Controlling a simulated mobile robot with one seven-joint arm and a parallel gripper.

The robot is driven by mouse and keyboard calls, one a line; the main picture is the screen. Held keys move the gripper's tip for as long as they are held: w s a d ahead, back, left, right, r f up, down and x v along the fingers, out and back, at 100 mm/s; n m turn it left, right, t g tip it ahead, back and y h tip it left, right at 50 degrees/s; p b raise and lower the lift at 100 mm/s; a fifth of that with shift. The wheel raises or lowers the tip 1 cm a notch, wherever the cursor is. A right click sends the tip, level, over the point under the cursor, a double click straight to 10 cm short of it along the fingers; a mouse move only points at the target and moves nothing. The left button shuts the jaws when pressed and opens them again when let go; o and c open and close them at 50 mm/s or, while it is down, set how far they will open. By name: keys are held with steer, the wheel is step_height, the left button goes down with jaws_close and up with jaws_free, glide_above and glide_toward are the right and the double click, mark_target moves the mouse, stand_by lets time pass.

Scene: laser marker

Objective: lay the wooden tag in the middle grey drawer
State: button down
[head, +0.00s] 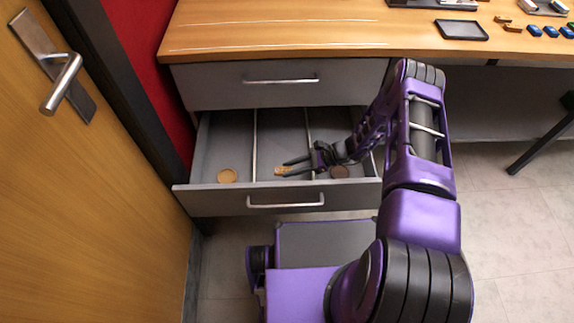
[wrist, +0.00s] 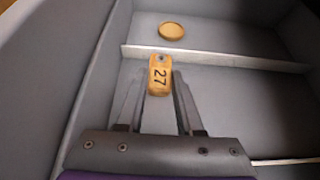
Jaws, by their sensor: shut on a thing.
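The wooden tag (wrist: 159,77) is a small light-wood piece with a hole and the number 27. It sits between my fingertips, and my gripper (wrist: 160,84) is shut on it. In the head view the tag (head: 282,170) shows at the fingertips of my gripper (head: 286,168), within the middle compartment of the open grey drawer (head: 222,200). The tag is low in the compartment; I cannot tell whether it touches the floor.
Thin dividers split the drawer into three compartments. A round light-wood disc (head: 227,175) lies in the left one, a dark brown disc (head: 339,171) in the right one. A closed drawer (head: 215,85) is above, under the wooden desk top (head: 270,30). A door (head: 90,230) stands at left.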

mark_target(291, 179)
step_height(291, 179, down, 8)
steer(key=shift+r+b, duration=0.25)
steer(key=shift+b, duration=0.45)
steer(key=shift+f, duration=0.1)
steer(key=c, duration=0.6)
jaws_free()
steer(key=shift+o, duration=0.2)
steer(key=v, duration=1.2)
steer(key=shift+p, duration=0.3)
